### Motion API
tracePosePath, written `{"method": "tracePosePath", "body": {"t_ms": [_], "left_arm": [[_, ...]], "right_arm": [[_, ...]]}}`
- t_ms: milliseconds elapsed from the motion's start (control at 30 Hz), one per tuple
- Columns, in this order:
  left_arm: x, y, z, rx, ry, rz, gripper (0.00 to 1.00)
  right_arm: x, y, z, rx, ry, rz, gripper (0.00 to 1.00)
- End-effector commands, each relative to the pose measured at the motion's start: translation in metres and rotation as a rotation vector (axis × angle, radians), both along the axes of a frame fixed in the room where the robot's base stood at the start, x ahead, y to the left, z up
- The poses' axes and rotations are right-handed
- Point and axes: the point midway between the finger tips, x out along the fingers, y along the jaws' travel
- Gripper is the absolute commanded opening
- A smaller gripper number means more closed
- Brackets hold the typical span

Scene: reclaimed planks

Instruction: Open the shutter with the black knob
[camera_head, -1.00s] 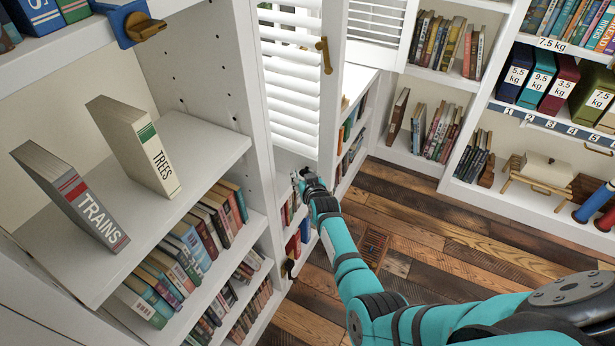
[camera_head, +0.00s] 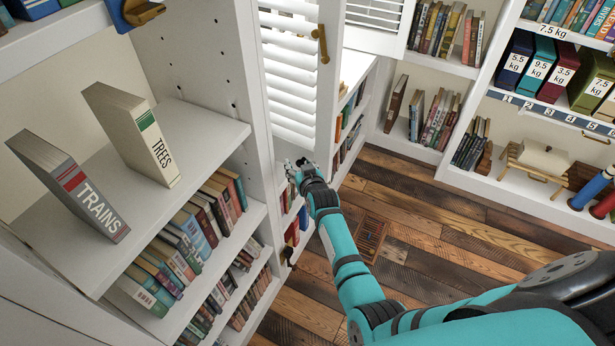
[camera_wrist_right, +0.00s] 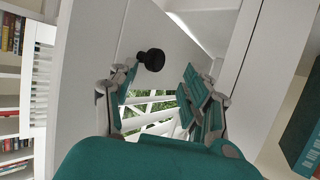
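The black knob (camera_wrist_right: 150,60) is a small round knob on a white panel (camera_wrist_right: 88,75) in the right wrist view. I cannot make it out in the head view. My right gripper (camera_wrist_right: 163,90) is open, with a finger on each side of the picture's middle. The knob appears just above the left fingertip, and no grip on it shows. In the head view the right gripper (camera_head: 300,168) is beside the lower part of the white louvred shutters (camera_head: 290,75). A brass handle (camera_head: 320,45) is on a white upright beside the louvres. My left gripper is not in view.
A white bookcase (camera_head: 190,140) with standing books and rows of books fills the left. Shelves with labelled boxes (camera_head: 550,82) stand at the right. White louvres (camera_wrist_right: 150,105) and greenery show between the fingers.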

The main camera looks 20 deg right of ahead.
Motion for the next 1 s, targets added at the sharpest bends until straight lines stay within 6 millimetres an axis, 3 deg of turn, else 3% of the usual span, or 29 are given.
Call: {"method": "tracePosePath", "body": {"t_ms": [200,400,600,1000], "left_arm": [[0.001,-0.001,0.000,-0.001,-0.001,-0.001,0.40],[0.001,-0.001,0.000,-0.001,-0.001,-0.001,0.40],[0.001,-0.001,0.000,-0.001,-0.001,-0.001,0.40],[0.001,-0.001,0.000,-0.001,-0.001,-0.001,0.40]], "right_arm": [[-0.043,0.003,0.014,0.001,0.004,-0.002,0.49],[-0.071,0.006,0.026,0.001,0.004,-0.002,0.49],[-0.081,0.007,0.031,0.001,0.004,-0.002,0.49],[-0.082,0.007,0.031,0.001,0.005,-0.002,0.49]]}}
